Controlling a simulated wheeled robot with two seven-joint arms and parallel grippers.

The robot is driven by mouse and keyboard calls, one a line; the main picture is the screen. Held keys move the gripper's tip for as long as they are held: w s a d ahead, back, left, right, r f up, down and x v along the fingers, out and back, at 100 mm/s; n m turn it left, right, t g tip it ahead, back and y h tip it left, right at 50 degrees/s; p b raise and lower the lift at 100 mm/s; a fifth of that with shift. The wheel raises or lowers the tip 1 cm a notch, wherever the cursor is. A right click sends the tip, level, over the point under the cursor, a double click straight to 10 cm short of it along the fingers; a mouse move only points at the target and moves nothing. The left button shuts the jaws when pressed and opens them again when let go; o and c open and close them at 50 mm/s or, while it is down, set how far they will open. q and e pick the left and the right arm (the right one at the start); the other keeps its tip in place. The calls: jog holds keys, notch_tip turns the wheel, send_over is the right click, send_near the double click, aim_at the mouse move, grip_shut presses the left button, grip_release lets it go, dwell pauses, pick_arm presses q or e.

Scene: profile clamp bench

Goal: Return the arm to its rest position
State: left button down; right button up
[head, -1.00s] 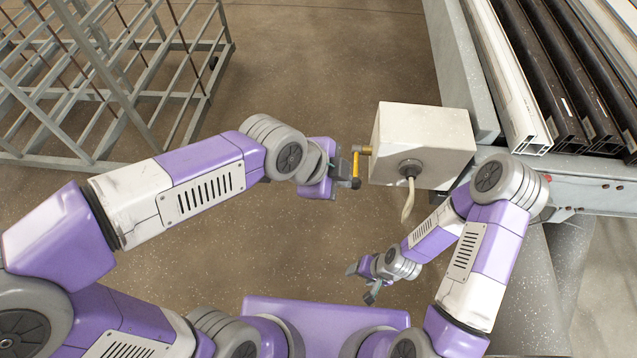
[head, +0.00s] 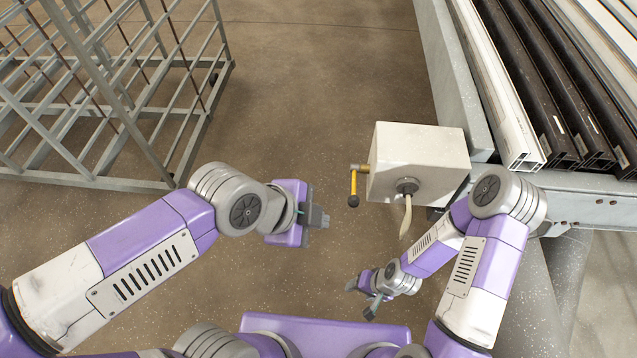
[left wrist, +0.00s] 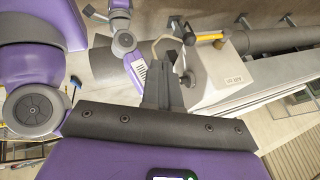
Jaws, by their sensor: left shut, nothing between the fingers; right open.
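My left gripper (head: 321,217) is shut and empty in the head view, left of the clamp box and apart from it. Its shut fingers also show in the left wrist view (left wrist: 162,85). My right gripper (head: 361,296) is open and empty, low in the middle of the head view. The pale clamp box (head: 420,155) sits at the bench's near end, with a yellow lever (head: 356,181) on its left side ending in a dark knob. The lever hangs downward in the head view. The box (left wrist: 222,72) and yellow lever (left wrist: 209,37) also show in the left wrist view.
The bench (head: 450,75) at the right holds several long white and black profiles (head: 545,85). A grey metal rack (head: 110,100) stands at the upper left. A pale cable (head: 406,218) hangs from the box. Bare floor (head: 300,90) lies between rack and bench.

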pick_arm(q)
jog(key=w+a+f+n+g, duration=0.1)
jog(key=w+f+n, duration=0.25)
jog(key=f, duration=0.35)
jog(key=w+a+f+n, duration=0.15)
jog(key=f+n, duration=0.25)
jog(key=f, duration=0.4)
jog(key=w+f+n+g, duration=0.1)
jog(key=w+f+n, duration=0.25)
jog(key=f, duration=0.35)
jog(key=s+a+f+n, duration=0.1)
jog(key=s+f+n, duration=0.2)
jog(key=f, duration=0.3)
jog(key=s+a+f+n+g+y, duration=0.1)
jog(key=s+f+n, duration=0.2)
jog(key=f, duration=0.4)
jog(key=s+a+f+n, duration=0.2)
jog(key=s+f+n, duration=0.1)
jog(key=f+n, duration=0.2)
jog(key=shift+f+p, duration=0.35)
jog(key=shift+f, duration=0.45)
